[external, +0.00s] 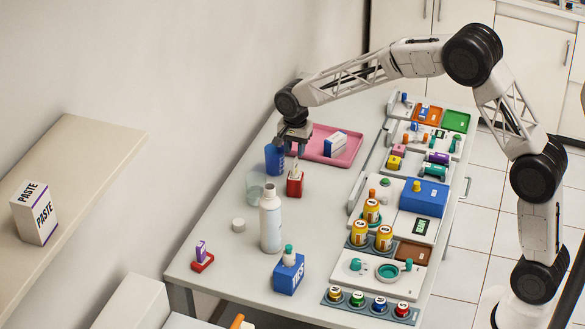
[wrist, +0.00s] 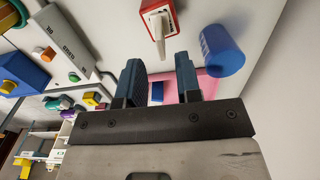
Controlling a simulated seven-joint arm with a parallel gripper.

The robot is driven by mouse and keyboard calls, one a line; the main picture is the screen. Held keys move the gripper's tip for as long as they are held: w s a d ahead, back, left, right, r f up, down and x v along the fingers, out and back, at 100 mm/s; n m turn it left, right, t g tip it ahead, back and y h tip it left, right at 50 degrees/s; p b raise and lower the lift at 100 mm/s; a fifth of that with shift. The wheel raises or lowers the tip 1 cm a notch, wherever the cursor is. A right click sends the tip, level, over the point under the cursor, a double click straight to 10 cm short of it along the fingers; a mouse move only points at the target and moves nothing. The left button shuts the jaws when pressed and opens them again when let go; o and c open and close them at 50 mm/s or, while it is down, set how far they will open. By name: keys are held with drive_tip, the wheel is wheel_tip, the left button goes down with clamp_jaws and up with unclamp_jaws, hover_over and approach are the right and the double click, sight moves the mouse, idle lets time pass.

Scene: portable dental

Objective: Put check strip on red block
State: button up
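My gripper (external: 294,148) is above the far left of the table, pointing down, by the pink tray's near left side. In the wrist view its two fingers (wrist: 159,70) are apart with nothing held between them. A red block (external: 295,187) with a white upper part stands just in front of and below it; it also shows in the wrist view (wrist: 143,8), with a pale tapered piece (wrist: 158,30) rising from it. A smaller red block (external: 203,262) at the front left carries an upright purple piece (external: 201,249). I cannot tell which piece is the check strip.
A blue cup (external: 275,159) stands close left of the gripper. A clear cup (external: 255,185), white bottle (external: 270,222) and blue box (external: 288,275) stand nearer. The pink tray (external: 320,155) holds a blue-and-white box (external: 335,144). Equipment panels fill the right side.

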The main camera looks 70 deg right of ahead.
sight(295, 160)
drive_tip(key=shift+r, duration=2.1)
drive_tip(key=shift+s+a+r, duration=0.15)
drive_tip(key=s+a+r+n, duration=0.3)
drive_tip(key=s+a+r, duration=0.2)
drive_tip(key=s, duration=0.3)
drive_tip(key=s+a+r+n+t, duration=0.1)
drive_tip(key=s+a+r+n, duration=0.25)
drive_tip(key=s, duration=0.45)
drive_tip(key=s+a+r+n, duration=0.2)
drive_tip(key=s+a+r, duration=0.3)
drive_tip(key=s, duration=0.3)
drive_tip(key=s+a+n, duration=0.2)
drive_tip(key=s+n, duration=0.1)
drive_tip(key=s, duration=0.6)
drive_tip(key=s+a+f+n+t, duration=0.1)
drive_tip(key=s+a+n, duration=0.2)
drive_tip(key=s, duration=0.7)
drive_tip(key=s+a+f+n, duration=0.1)
drive_tip(key=s+a+n, duration=0.2)
drive_tip(key=s, duration=0.6)
drive_tip(key=shift+s+a+f+t, duration=0.2)
drive_tip(key=shift+s+f+t, duration=0.05)
drive_tip(key=shift+s+t, duration=0.1)
